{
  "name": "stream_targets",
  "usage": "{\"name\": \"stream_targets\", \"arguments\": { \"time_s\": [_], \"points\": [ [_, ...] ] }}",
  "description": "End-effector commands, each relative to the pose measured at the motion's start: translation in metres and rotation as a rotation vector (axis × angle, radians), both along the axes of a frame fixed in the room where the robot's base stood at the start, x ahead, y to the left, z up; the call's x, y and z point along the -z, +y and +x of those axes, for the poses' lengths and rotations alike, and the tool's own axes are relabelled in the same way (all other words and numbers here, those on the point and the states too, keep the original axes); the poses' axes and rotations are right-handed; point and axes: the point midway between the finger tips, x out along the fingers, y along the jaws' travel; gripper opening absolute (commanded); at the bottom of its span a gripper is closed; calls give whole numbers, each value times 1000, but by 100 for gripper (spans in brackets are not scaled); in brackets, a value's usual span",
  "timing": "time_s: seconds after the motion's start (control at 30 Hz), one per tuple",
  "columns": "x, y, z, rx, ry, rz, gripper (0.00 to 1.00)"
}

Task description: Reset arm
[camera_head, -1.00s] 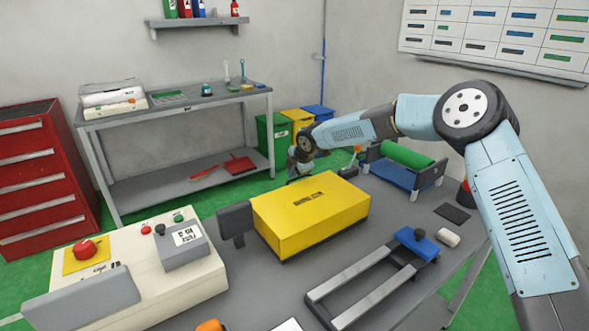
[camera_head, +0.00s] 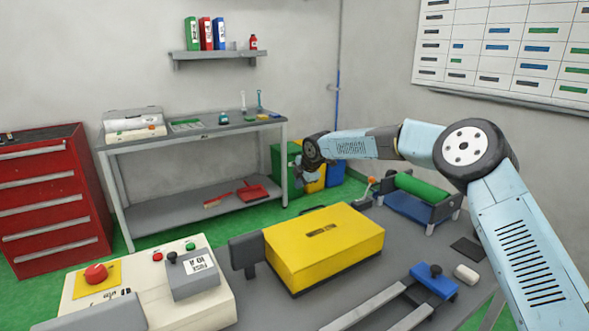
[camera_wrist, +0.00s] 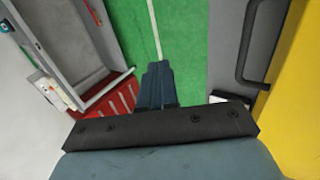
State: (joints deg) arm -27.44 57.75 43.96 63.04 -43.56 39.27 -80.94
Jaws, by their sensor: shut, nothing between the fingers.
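My arm reaches in from the right in the head view, bent at the elbow. My gripper (camera_head: 308,180) hangs at its far end, above the area behind the yellow box (camera_head: 325,247). In the wrist view my gripper (camera_wrist: 157,68) shows with its fingers together and nothing between them. Green floor lies beyond the fingertips. The yellow box also shows at the right edge of the wrist view (camera_wrist: 298,115), beside a dark handle. The gripper is apart from the box.
The grey worktable (camera_head: 365,290) carries a cream control panel (camera_head: 140,292) with a red button, a green roller stand (camera_head: 422,192) and a blue-ended metal frame (camera_head: 434,281). Behind stand a grey bench (camera_head: 190,137), a red drawer cabinet (camera_head: 52,200) and coloured bins (camera_head: 283,165).

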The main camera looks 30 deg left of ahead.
Motion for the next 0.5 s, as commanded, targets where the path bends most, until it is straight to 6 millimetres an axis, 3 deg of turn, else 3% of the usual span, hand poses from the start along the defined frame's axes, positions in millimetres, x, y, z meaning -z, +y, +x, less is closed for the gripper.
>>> {"name": "stream_targets", "arguments": {
  "time_s": [0.2,0.5],
  "points": [
    [-32,19,9,0,-1,2,0],
    [-51,29,15,0,0,0,0]
  ]
}}
